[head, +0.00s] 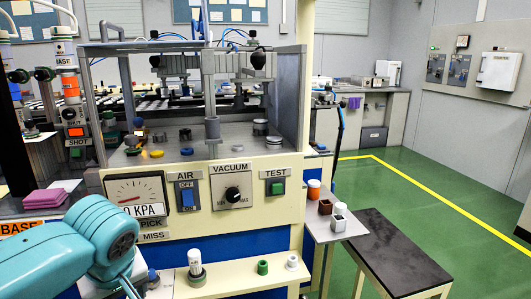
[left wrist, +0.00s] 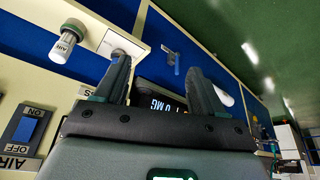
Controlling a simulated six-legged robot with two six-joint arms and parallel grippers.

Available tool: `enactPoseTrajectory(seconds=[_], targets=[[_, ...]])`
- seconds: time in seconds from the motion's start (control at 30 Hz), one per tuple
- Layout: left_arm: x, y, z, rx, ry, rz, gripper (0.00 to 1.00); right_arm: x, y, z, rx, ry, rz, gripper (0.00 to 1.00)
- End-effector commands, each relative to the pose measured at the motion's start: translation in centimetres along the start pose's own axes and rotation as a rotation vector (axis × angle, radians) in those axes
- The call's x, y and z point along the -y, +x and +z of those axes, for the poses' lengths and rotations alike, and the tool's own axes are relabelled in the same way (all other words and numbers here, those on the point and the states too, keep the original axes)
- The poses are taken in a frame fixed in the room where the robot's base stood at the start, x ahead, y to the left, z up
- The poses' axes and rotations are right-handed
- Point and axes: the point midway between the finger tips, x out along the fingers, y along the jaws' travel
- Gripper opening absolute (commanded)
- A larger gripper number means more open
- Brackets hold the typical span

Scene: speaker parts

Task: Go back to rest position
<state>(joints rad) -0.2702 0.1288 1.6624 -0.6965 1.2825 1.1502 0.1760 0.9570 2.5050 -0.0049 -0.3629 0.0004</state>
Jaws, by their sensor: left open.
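My left arm (head: 100,235) is teal and comes in from the lower left of the head view, in front of the machine panel. Its gripper is not clearly visible there. In the left wrist view my left gripper (left wrist: 160,72) has its two dark fingers spread apart with nothing held between them. A black display reading "0 MG" (left wrist: 172,105) shows behind and between the fingers, apart from them. My right arm and gripper are in neither view.
The machine's cream panel (head: 240,215) carries a gauge (head: 137,196), an AIR switch (head: 187,195), a vacuum knob (head: 232,194) and a TEST button (head: 277,188). Green floor (head: 400,185) is open at right.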

Motion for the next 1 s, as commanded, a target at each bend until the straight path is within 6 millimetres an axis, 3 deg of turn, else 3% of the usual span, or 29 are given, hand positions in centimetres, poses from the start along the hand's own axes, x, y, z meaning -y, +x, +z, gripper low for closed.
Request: enactPoseTrajectory(seconds=[0.1, 0.37, 0.57, 0.67, 0.77, 0.9, 1.0], targets=[[-0.1, 0.1, -0.1, 0.001, 0.0, -0.001, 0.69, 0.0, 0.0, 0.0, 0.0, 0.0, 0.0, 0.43], [-3.5, 6.8, 3.5, 0.111, 0.177, 0.059, 0.69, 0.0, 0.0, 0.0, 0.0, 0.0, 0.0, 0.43], [-5.6, 12.7, 8.0, 0.217, 0.309, 0.133, 0.69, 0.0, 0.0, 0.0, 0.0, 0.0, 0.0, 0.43], [-6.3, 16.4, 11.5, 0.288, 0.377, 0.188, 0.69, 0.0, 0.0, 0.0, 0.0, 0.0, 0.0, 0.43], [-6.4, 20.9, 16.5, 0.377, 0.442, 0.262, 0.69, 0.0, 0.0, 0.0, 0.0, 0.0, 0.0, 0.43], [-5.1, 26.5, 24.6, 0.479, 0.484, 0.378, 0.69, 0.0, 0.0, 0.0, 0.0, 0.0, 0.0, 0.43], [-3.3, 29.0, 29.3, 0.507, 0.487, 0.427, 0.69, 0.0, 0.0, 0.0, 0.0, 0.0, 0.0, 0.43]])
